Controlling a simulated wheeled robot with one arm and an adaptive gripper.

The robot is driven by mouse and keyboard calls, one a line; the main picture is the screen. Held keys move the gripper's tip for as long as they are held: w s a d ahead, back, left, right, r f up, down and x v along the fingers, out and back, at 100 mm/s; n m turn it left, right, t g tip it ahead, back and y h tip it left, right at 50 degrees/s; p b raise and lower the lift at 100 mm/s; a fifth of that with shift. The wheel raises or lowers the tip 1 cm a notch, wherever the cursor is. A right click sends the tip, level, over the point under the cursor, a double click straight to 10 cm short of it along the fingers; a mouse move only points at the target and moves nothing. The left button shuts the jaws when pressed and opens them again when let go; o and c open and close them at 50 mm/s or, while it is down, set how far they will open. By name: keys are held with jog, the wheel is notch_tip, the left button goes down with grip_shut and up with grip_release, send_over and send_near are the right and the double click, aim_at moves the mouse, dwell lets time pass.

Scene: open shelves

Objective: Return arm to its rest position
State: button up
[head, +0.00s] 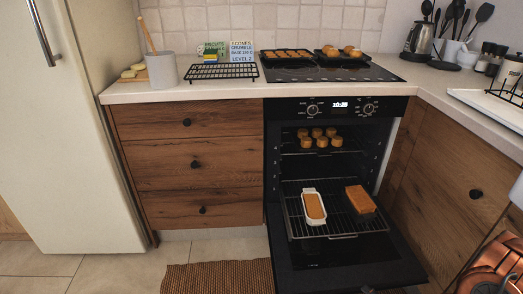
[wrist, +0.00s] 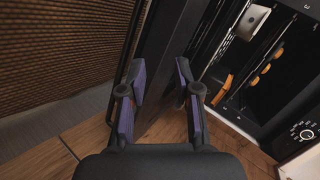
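My gripper (wrist: 159,80) shows in the wrist view with its two purple-padded fingers apart and nothing between them. Behind the fingers is the dark open oven door (wrist: 165,95). Copper-coloured parts of my arm (head: 492,270) show at the lower right of the head view, but the gripper cannot be made out there. The oven (head: 385,110) is open, with its door (head: 350,265) folded down. A white loaf dish (head: 314,207) and a dark tin with a brown loaf (head: 360,199) sit on the pulled-out lower rack (head: 335,236).
Several small round bakes (head: 320,138) sit on the upper oven rack. A black cooling rack (head: 222,71) and recipe cards (head: 241,51) are on the counter (head: 130,95). Filled trays (head: 287,56) lie on the hob. A woven rug (head: 215,277) lies before the drawers (head: 185,165).

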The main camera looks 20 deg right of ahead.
jog(key=w+r+n+g+h, duration=0.1)
jog(key=w+r+n+g, duration=0.2)
jog(key=r+n+g, duration=0.65)
jog(key=a+r, duration=0.6)
jog(key=r, duration=0.5)
jog(key=s+a+r+n+g+y, duration=0.1)
jog(key=s+a+r+n, duration=0.1)
jog(key=s+a+r, duration=0.5)
jog(key=s+a+r+n+g, duration=0.2)
jog(key=s+a+r, duration=0.15)
jog(key=a, duration=0.75)
jog(key=s+a+r+n+g+y, duration=0.1)
jog(key=s+a+r+n, duration=0.1)
jog(key=s+a+r, duration=0.5)
jog(key=s+a+p+v, duration=0.1)
jog(key=p+v, duration=1.1)
jog(key=s+a+p+v, duration=0.1)
jog(key=s+p+v, duration=0.1)
jog(key=p+v, duration=1.1)
jog(key=shift+s+a+r+t, duration=0.25)
jog(key=shift+r+t, duration=0.1)
jog(key=shift+r, duration=0.1)
